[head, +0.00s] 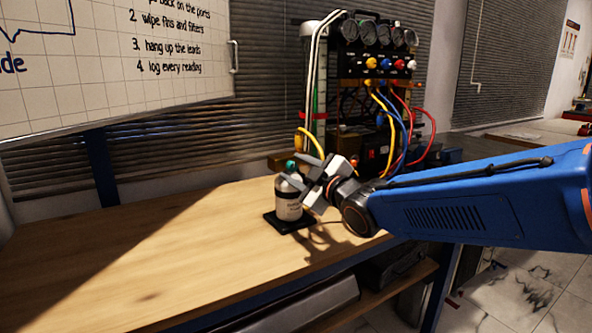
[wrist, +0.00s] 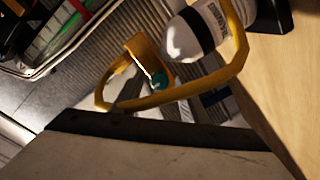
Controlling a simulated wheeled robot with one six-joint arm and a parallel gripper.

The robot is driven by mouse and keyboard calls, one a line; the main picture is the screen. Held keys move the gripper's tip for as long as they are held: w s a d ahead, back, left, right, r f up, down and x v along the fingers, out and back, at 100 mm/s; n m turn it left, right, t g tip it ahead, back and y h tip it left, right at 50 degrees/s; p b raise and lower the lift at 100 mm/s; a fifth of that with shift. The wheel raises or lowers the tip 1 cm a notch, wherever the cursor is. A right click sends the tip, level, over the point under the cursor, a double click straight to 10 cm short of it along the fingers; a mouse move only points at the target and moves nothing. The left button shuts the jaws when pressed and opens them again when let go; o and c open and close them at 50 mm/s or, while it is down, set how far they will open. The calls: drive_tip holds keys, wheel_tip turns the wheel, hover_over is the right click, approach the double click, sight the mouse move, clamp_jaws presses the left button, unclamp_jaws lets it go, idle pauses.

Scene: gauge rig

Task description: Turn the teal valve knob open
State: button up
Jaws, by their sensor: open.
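The teal valve knob (head: 290,164) sits on top of a small white refrigerant bottle (head: 288,205) with a dark band, which stands upright on a dark square base (head: 287,222) on the bench. My gripper (head: 293,169) comes in from the right, with its grey fingers open at the knob's height, around or just beside it. In the wrist view the knob (wrist: 156,81) shows small beyond the gripper body, near a yellow hose, and the bottle (wrist: 195,37) is at the top. Whether a finger touches the knob cannot be told.
A yellow hose (wrist: 225,75) loops close past the knob and bottle in the wrist view. Behind the bottle stands a gauge rig (head: 375,65) with dials, coloured knobs and hanging red, blue and yellow hoses. The wooden bench (head: 150,255) is clear to the left.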

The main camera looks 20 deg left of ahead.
drive_tip(key=shift+d, duration=0.1)
drive_tip(key=v, duration=1.7)
drive_tip(key=shift+s, duration=0.15)
drive_tip(key=shift+d, duration=0.1)
drive_tip(key=w+d+f+m+h, duration=0.1)
drive_tip(key=d+f+m+h, duration=0.3)
drive_tip(key=d, duration=0.5)
drive_tip(key=d+f+m+t+h, duration=0.1)
drive_tip(key=d+f+m+h, duration=0.2)
drive_tip(key=d, duration=0.5)
drive_tip(key=w+d+f+m+h, duration=0.1)
drive_tip(key=d+f+m+h, duration=0.3)
drive_tip(key=d, duration=0.5)
drive_tip(key=s+d+f+m+g+h, duration=0.1)
drive_tip(key=s+d+f+m+g, duration=0.1)
drive_tip(key=s, duration=0.5)
drive_tip(key=s+d+f+m+g+h, duration=0.1)
drive_tip(key=s+d+f+m+g, duration=0.1)
drive_tip(key=s+d+f+m, duration=0.2)
drive_tip(key=s+d+f+m+g+h, duration=0.1)
drive_tip(key=s+d+f+m+g, duration=0.1)
drive_tip(key=s+d+f, duration=0.4)
drive_tip(key=s+d+g, duration=0.1)
drive_tip(key=s, duration=0.2)
drive_tip(key=shift+s+d+m, duration=0.3)
drive_tip(key=shift+m, duration=0.1)
